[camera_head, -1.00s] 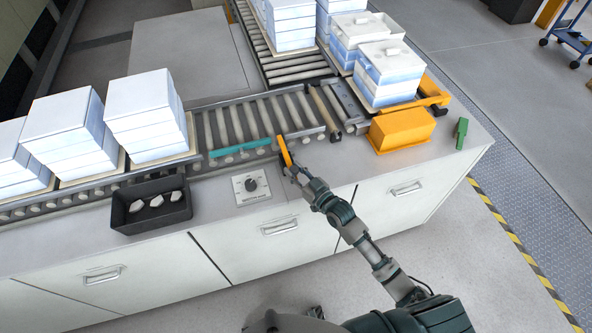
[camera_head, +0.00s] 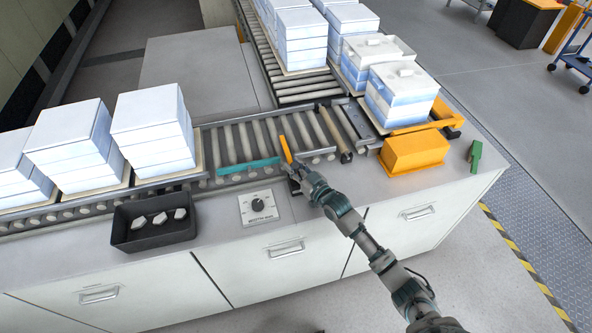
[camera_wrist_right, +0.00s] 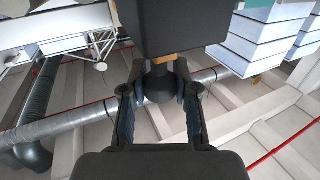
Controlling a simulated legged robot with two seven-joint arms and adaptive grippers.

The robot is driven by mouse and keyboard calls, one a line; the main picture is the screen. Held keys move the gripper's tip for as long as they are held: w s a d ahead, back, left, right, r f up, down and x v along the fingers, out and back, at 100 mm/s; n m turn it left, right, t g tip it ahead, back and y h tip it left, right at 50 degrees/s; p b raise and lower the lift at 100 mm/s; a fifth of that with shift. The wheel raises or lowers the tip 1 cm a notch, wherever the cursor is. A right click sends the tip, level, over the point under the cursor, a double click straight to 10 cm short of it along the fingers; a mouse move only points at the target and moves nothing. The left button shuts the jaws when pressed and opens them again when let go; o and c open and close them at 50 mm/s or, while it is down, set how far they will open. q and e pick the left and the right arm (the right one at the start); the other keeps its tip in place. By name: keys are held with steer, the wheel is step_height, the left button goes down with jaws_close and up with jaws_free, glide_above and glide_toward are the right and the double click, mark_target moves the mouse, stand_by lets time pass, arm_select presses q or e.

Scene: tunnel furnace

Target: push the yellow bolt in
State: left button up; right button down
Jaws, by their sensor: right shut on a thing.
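The yellow bolt (camera_head: 286,150) is a narrow yellow-orange bar at the front edge of the roller conveyor, beside the right end of a teal bar (camera_head: 248,167). It points away from me over the rollers. My right gripper (camera_head: 293,170) is at its near end. In the right wrist view, the two fingers of this gripper (camera_wrist_right: 160,95) are closed around a round black knob (camera_wrist_right: 160,84), with a small yellowish-brown strip behind it. A large dark block partly covers the area beyond the knob. My left gripper is not in view.
A dial plate (camera_head: 258,206) and a black bin (camera_head: 153,222) with white pieces lie to the left on the bench. An orange block (camera_head: 415,153) and a green item (camera_head: 475,154) stand to the right. White box stacks (camera_head: 152,130) sit on the conveyor.

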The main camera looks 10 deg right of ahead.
steer(key=c, duration=1.1)
jaws_free()
steer(key=shift+w+d+r, duration=0.1)
steer(key=shift+w+r, duration=0.05)
steer(key=shift+r, duration=0.15)
steer(key=shift+o, duration=1.3)
steer(key=shift+w+f, duration=0.1)
steer(key=shift+f, duration=0.15)
steer(key=v, duration=1.2)
steer(key=shift+f, duration=0.1)
